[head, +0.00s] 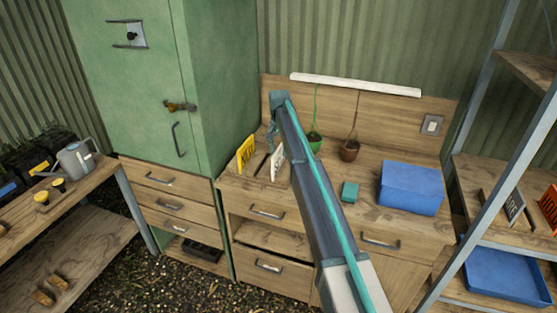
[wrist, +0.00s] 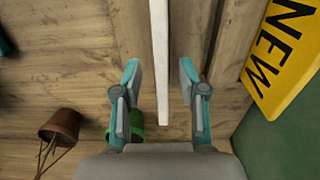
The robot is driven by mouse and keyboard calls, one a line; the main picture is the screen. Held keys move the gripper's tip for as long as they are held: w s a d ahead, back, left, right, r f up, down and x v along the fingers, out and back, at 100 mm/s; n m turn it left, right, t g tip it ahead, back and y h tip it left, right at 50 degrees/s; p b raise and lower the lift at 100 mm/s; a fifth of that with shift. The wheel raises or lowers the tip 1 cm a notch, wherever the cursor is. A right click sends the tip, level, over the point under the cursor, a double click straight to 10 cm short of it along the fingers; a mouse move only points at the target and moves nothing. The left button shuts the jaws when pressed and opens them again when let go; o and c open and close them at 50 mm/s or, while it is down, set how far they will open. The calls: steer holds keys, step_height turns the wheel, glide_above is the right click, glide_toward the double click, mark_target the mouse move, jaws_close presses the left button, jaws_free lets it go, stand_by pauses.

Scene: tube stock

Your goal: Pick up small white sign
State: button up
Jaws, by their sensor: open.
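The small white sign (head: 278,161) stands upright on the wooden bench next to a yellow sign (head: 246,154). In the wrist view the white sign (wrist: 159,45) shows edge-on as a thin pale strip running between my fingers. My gripper (wrist: 160,78) is open, with one finger on each side of the strip and a visible gap on both sides. In the head view my gripper (head: 272,134) points down above the white sign, partly hidden by my arm. The yellow sign with the word NEW (wrist: 284,58) lies to the right in the wrist view.
A green pot (head: 314,142) and a brown pot (head: 350,150) stand behind on the bench. A teal block (head: 350,191) and a blue box (head: 411,187) are to the right. The green cabinet (head: 215,90) rises close on the left.

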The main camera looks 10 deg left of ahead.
mark_target(279, 156)
steer(key=shift+w+f+p, duration=0.1)
steer(key=shift+f+p, duration=0.85)
steer(key=shift+f, duration=1.15)
steer(key=shift+c, duration=0.4)
jaws_close()
